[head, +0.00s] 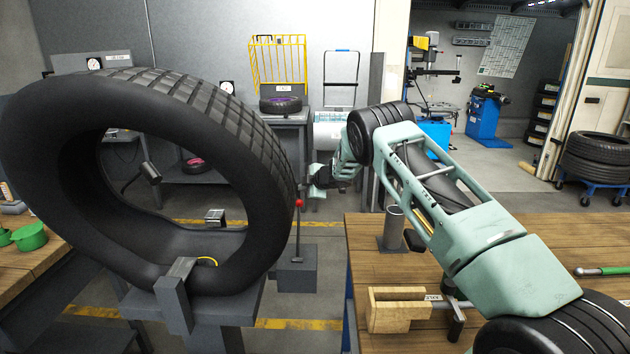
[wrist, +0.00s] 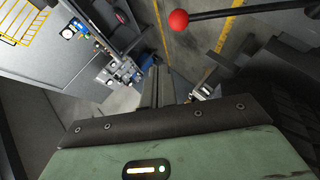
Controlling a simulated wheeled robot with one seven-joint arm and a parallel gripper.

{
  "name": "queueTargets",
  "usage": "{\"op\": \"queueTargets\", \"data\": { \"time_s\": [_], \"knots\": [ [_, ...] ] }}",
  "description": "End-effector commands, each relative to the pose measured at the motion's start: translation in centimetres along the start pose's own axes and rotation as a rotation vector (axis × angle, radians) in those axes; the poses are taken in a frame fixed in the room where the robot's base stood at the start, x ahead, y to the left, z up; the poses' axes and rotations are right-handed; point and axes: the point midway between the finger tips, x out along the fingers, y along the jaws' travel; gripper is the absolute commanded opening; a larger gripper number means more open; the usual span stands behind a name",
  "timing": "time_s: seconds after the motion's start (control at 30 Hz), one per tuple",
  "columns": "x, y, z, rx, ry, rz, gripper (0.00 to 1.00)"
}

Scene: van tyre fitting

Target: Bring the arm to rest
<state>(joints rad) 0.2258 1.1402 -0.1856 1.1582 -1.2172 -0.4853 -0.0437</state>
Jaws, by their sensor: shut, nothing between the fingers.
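My arm reaches up from the lower right in the head view, bends at a black elbow joint, and its forearm drops behind it. My gripper (head: 316,182) is at its end, in the middle of the picture, to the right of the tyre and just above and right of a lever's red knob (head: 299,203). The gripper's fingers are small and dark there, partly lost against the background. In the wrist view my gripper (wrist: 158,85) is shut and empty, and the red knob (wrist: 179,21) shows beyond it, apart from the fingers.
A large upright tyre (head: 215,130) stands on a grey stand at left. A wooden bench (head: 510,265) at right bears a wooden box (head: 395,312) and a metal cup (head: 392,230). A lever box (head: 295,268) stands between. Open floor lies behind the bench.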

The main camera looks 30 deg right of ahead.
Motion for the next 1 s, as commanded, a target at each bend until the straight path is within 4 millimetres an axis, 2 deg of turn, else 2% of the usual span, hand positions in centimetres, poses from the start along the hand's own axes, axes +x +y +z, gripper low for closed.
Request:
{"op": "queueTargets", "data": {
  "time_s": [0.1,0.3,0.47,0.67,0.77,0.87,0.93,1.0],
  "knots": [
    [-2.3,0.8,0.0,0.000,0.001,0.005,0.00],
    [-5.1,1.6,0.1,-0.001,0.001,0.004,0.00],
    [-6.2,1.8,0.1,-0.001,0.002,0.002,0.00],
    [-6.4,1.9,0.1,-0.001,0.002,0.002,0.00],
    [-7.1,2.2,-0.5,0.035,-0.015,0.012,0.00],
    [-9.2,2.5,-1.9,0.141,-0.064,0.032,0.00],
    [-11.6,2.1,-3.2,0.255,-0.119,0.039,0.00],
    [-14.5,0.9,-4.8,0.386,-0.183,0.033,0.00]
  ]
}}
